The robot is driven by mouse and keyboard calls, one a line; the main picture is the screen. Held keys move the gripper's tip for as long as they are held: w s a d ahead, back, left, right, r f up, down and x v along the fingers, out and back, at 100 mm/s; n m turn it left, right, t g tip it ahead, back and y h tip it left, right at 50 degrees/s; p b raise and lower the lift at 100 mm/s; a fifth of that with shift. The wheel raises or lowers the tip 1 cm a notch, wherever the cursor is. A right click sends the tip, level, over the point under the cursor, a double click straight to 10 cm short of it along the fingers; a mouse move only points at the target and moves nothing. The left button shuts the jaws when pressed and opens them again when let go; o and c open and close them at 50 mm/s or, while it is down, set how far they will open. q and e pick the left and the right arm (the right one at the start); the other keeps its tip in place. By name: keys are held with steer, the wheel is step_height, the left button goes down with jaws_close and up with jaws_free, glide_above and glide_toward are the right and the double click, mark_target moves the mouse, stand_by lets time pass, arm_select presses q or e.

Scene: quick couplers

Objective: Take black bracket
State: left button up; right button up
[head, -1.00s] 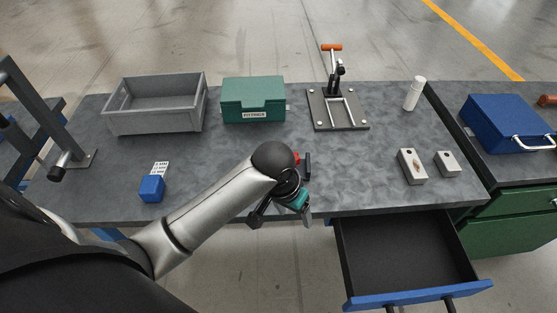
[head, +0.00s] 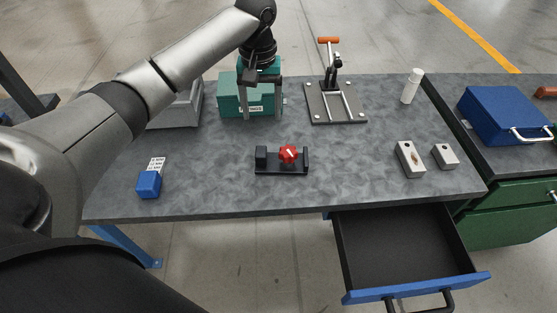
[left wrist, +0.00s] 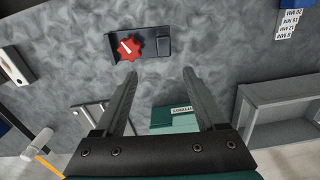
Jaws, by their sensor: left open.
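The black bracket (head: 282,170) lies on the grey worktop near its front edge, a flat base with a black block at its left end, an upright piece at its right end and a red star knob (head: 288,154) between. In the left wrist view the bracket (left wrist: 149,46) is at the top, beyond the fingertips. My left gripper (head: 262,115) is open and empty, fingers pointing down in front of the green box, behind the bracket and apart from it. It also shows in the left wrist view (left wrist: 160,74). My right gripper is not in view.
A green box (head: 233,98) and a grey bin (head: 180,112) stand at the back, partly hidden by my arm. A toggle-clamp plate (head: 350,116), a white cylinder (head: 412,86), metal blocks (head: 410,160) and a blue cube (head: 149,184) surround clear worktop. A drawer (head: 410,250) stands open in front.

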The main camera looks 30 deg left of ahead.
mark_target(261, 151)
arm_select(q)
step_height(261, 151, down, 9)
steer(key=shift+s+b, duration=0.1)
steer(key=shift+b, duration=1)
steer(key=shift+s+a+f+b, duration=0.15)
steer(key=shift+f+b, duration=0.15)
steer(key=shift+f, duration=0.6)
steer(key=shift+s+f+b, duration=0.1)
steer(key=shift+f+b, duration=0.2)
steer(key=shift+f, duration=0.6)
steer(key=shift+s+a+f+b, duration=0.15)
steer(key=shift+f+b, duration=0.15)
steer(key=shift+f, duration=0.6)
jaws_close()
steer(key=shift+r, duration=0.1)
